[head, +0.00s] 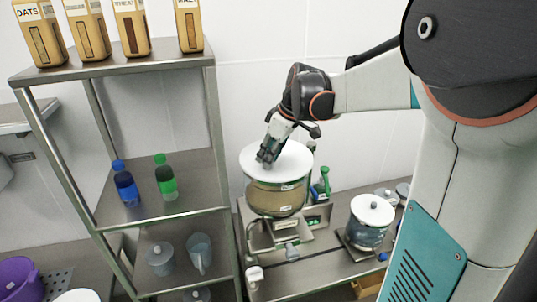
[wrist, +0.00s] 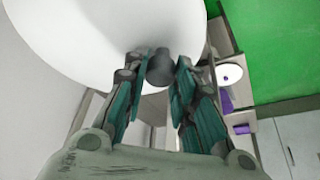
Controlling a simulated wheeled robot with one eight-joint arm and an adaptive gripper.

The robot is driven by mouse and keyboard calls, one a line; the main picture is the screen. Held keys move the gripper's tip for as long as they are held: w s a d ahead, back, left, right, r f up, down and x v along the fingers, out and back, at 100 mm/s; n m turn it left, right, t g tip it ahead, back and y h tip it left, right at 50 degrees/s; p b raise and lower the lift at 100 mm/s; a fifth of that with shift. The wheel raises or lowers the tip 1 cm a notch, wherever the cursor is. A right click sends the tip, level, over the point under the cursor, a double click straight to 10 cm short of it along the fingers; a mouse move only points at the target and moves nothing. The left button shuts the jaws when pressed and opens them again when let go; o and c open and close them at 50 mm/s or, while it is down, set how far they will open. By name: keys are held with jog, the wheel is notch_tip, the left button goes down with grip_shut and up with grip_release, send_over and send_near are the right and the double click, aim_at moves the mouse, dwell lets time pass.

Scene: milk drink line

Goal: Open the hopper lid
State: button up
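The hopper (head: 277,197) is a round clear vessel with brown contents, standing on a metal machine in the head view. Its wide white lid (head: 295,158) lies flat over the top. The lid also fills the upper part of the wrist view (wrist: 90,35). A dark round knob (wrist: 160,68) on the lid shows between my fingertips in the wrist view. My gripper (head: 267,155) points down at the lid's middle and hides the knob in the head view. Its fingers (wrist: 159,72) stand apart on either side of the knob, with narrow gaps seeming to show.
A second white-lidded pot (head: 371,216) stands to the right on the counter. A metal shelf (head: 160,215) with blue (head: 125,187) and green (head: 165,180) bottles stands to the left.

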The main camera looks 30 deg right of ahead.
grip_shut()
jog(key=shift+w, duration=0.15)
jog(key=shift+w+a+m+b, duration=0.15)
jog(key=shift+w+m+b, duration=0.2)
jog(key=shift+w, duration=0.25)
jog(key=w+m+h+b, duration=0.1)
jog(key=w+m, duration=0.1)
jog(key=w, duration=0.1)
jog(key=w+d+m+h+b, duration=0.1)
jog(key=w+m, duration=0.1)
jog(key=w, duration=0.2)
jog(key=w+d+m+b, duration=0.1)
jog(key=w+m, duration=0.1)
jog(key=w, duration=0.2)
jog(key=shift+f+m+t+h, duration=0.1)
jog(key=shift+m+t+h, duration=0.25)
jog(key=shift+t+h, duration=0.05)
jog(key=w+d+m+g+h+b, duration=0.1)
jog(key=w+d+m+h, duration=0.1)
jog(key=w+d+m, duration=0.5)
jog(key=shift+w+d+m+g+h, duration=0.3)
jog(key=shift+w+d+m, duration=0.1)
jog(key=shift+w+d, duration=0.7)
